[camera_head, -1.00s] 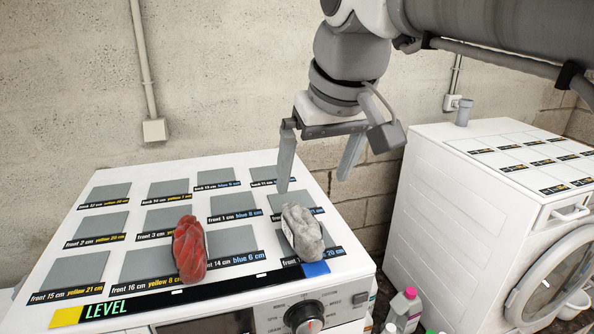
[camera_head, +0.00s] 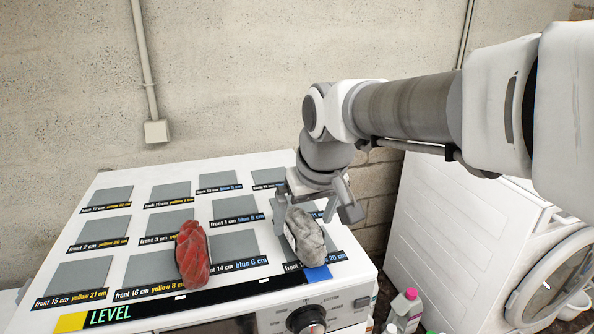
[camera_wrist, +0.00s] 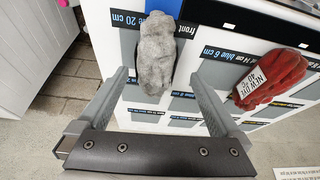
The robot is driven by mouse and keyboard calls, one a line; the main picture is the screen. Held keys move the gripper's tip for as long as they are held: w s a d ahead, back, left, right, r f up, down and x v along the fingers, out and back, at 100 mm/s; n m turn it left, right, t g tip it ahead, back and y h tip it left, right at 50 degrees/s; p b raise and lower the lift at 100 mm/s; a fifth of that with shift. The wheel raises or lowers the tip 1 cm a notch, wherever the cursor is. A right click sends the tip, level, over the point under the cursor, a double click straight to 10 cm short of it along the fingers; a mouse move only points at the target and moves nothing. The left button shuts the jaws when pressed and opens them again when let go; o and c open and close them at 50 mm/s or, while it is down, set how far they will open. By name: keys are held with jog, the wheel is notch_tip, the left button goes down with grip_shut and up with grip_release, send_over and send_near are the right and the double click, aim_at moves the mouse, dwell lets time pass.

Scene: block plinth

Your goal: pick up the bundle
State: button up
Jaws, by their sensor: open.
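A grey bundle (camera_head: 304,238) lies on the right front part of the white machine top. It also shows in the wrist view (camera_wrist: 157,52), ahead of the gap between the fingers. A red bundle (camera_head: 192,254) lies to its left, and in the wrist view (camera_wrist: 270,78) it carries a white label. My gripper (camera_head: 308,215) is open and low over the far end of the grey bundle. In the wrist view its fingers (camera_wrist: 160,82) are spread, one toward each side of the grey bundle. I cannot tell whether they touch it.
The white machine top (camera_head: 145,224) bears several grey squares with printed labels. A black LEVEL strip (camera_head: 170,303) and a knob (camera_head: 306,318) are at its front. A second white machine (camera_head: 440,215) and a pink-capped bottle (camera_head: 405,308) stand to the right.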

aim_at(306, 222)
jog(key=x, duration=0.5)
jog(key=shift+w+d+r+p, duration=0.15)
jog(key=shift+d+p, duration=0.1)
jog(key=shift+p, duration=0.15)
jog(key=c, duration=1.5)
jog(key=shift+c, duration=0.2)
